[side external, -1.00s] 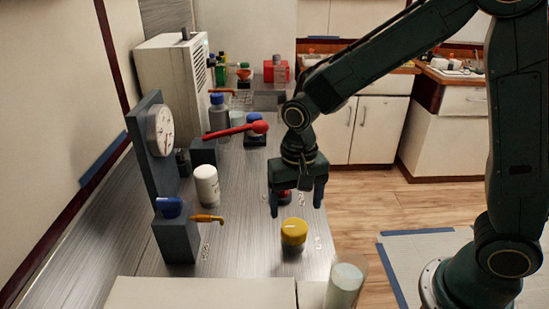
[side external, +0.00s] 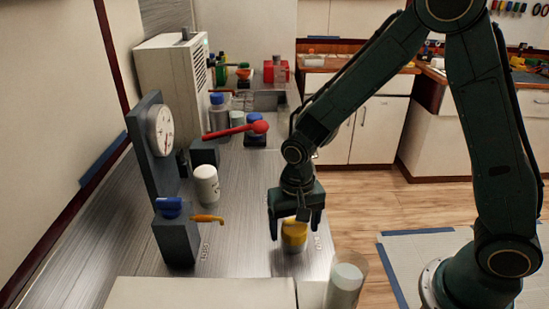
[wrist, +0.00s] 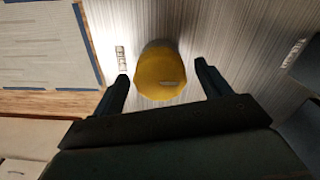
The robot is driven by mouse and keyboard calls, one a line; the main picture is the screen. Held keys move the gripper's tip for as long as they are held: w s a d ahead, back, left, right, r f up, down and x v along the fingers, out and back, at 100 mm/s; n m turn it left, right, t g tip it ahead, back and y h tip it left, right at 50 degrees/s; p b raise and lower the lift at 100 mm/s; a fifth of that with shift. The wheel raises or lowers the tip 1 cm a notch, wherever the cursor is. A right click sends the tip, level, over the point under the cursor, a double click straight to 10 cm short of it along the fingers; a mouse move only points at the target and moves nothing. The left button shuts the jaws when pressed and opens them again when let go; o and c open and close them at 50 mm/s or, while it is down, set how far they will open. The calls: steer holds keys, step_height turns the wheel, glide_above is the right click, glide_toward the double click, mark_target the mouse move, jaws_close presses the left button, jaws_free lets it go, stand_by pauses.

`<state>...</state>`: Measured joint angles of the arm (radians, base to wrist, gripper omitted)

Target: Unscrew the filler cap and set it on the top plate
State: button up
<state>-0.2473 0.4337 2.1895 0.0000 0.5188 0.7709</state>
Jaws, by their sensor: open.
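The yellow filler cap (side external: 294,237) sits low on the metal top plate (side external: 240,255), near its right edge. In the wrist view the cap (wrist: 159,73) shows from above as a rounded yellow top with a small pale mark. My gripper (side external: 296,228) points down just above the cap and overlaps its upper part in the side view. In the wrist view the fingers (wrist: 163,85) are apart, one on each side of the cap, with a gap on both sides. The gripper is empty.
A grey block with a blue top and orange lever (side external: 207,219) stands left of the cap. A white jar (side external: 206,186), a red-handled lever (side external: 236,131) and a gauge panel (side external: 160,132) stand farther back. A clear cup (side external: 345,283) is at the front right.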

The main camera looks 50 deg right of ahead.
steer(key=shift+c, duration=0.3)
steer(key=c, duration=0.9)
steer(key=shift+n, duration=0.3)
steer(key=n, duration=0.3)
steer(key=shift+n, duration=0.3)
steer(key=n, duration=0.8)
steer(key=shift+n, duration=2.5)
